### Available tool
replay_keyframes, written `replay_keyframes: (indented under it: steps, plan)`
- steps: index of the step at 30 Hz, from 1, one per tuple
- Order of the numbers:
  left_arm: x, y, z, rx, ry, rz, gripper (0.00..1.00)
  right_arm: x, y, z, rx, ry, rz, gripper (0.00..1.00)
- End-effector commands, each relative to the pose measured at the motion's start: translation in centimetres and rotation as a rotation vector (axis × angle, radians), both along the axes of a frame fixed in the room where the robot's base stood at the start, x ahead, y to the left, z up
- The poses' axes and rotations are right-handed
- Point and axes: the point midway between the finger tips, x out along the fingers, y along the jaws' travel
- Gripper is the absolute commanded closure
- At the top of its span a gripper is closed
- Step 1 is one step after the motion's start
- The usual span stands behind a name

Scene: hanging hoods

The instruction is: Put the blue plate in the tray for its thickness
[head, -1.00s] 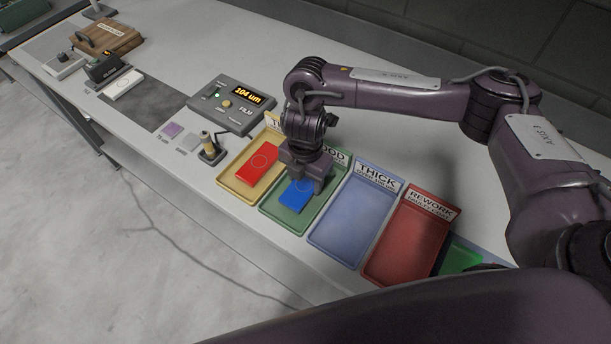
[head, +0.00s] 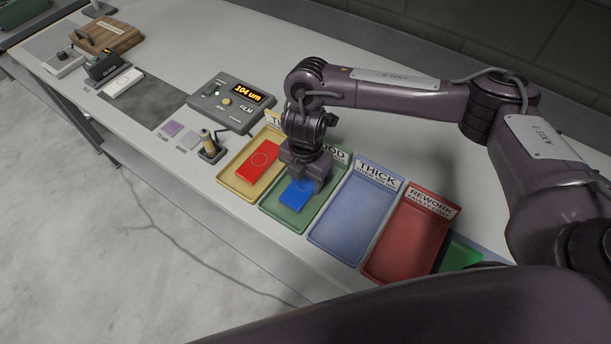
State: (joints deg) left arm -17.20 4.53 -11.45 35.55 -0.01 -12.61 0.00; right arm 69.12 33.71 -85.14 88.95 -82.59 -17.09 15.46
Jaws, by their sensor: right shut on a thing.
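The blue plate (head: 296,194) is at the green tray (head: 281,214), whose label is partly hidden and ends in "OOD". My right gripper (head: 303,180) points down over that tray and is shut on the blue plate's far part. The plate looks flat and low in the tray; whether it touches the floor of the tray is hard to tell. The gauge (head: 233,102) reads 104 um. The blue tray (head: 345,226) labelled THICK is empty. The yellow tray (head: 235,186), its label mostly hidden, holds a red plate (head: 259,160). My left gripper is not in view.
A red REWORK tray (head: 404,243) is empty, with a green item (head: 461,256) to its right. A probe on a stand (head: 209,146) is left of the yellow tray. A wooden box (head: 106,38) and small devices stand at the far left.

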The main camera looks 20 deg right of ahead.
Motion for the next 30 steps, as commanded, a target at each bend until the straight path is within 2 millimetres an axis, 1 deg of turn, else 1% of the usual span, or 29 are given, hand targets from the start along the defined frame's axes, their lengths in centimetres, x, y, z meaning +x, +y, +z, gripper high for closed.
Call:
replay_keyframes:
  steps: [8, 9, 12, 15, 23, 26, 30]
  plan:
    - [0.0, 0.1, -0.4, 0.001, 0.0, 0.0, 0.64, 0.0, 0.0, -0.6, 0.001, -0.001, 0.0, 0.75]
    - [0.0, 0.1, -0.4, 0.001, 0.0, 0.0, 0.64, 0.0, 0.0, -0.6, 0.001, -0.001, 0.0, 0.46]
    - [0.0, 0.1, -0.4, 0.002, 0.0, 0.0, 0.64, 0.0, 0.0, -0.6, 0.001, -0.001, 0.0, 0.33]
    - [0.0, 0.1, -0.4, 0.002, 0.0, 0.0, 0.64, 0.0, 0.0, -0.6, 0.001, -0.001, 0.0, 0.22]
    - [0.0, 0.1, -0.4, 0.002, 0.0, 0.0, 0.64, 0.0, 0.0, -0.5, 0.0, 0.0, 0.0, 0.22]
    - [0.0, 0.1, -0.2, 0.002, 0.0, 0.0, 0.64, 0.1, 0.0, 0.3, 0.0, -0.003, 0.002, 0.22]
    - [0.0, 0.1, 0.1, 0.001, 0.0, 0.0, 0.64, 0.2, 0.0, 2.7, 0.0, -0.006, 0.002, 0.22]
